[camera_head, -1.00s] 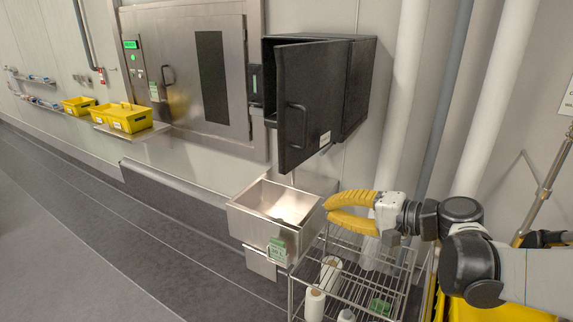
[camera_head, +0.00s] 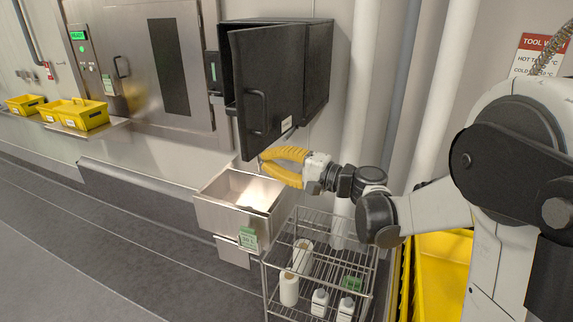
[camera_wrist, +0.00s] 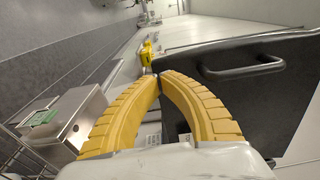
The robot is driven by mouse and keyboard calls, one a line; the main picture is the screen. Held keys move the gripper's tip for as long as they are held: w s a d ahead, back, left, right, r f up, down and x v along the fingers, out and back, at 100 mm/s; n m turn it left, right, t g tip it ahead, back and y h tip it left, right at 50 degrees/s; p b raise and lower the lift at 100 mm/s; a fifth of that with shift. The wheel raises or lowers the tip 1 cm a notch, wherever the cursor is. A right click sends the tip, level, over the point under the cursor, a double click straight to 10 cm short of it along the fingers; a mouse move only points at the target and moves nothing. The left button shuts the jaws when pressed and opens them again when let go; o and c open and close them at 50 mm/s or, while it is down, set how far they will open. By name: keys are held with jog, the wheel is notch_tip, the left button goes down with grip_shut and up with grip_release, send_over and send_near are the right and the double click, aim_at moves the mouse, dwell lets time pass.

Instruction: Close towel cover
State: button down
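The black wall box (camera_head: 318,70) has a dark door (camera_head: 280,75), which I take as the towel cover. The door stands partly open, its left edge swung out from the box. It has a black bar handle (camera_head: 254,112) and a small white label. In the wrist view, the door (camera_wrist: 265,105) and its handle (camera_wrist: 240,68) fill the right side. My gripper (camera_head: 263,161) has yellow curved fingers and is just below the door's lower edge. In the wrist view, its fingertips (camera_wrist: 158,76) meet with nothing between them. I cannot tell whether they touch the door.
An open steel bin (camera_head: 215,205) is on the wall below the gripper. A wire rack (camera_head: 320,228) with rolls and bottles stands below my arm. A steel machine door (camera_head: 140,75) is on the left. Yellow crates (camera_head: 85,115) sit on a shelf further left. White pipes (camera_head: 358,90) run up the wall.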

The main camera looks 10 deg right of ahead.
jog(key=shift+x, duration=1.3)
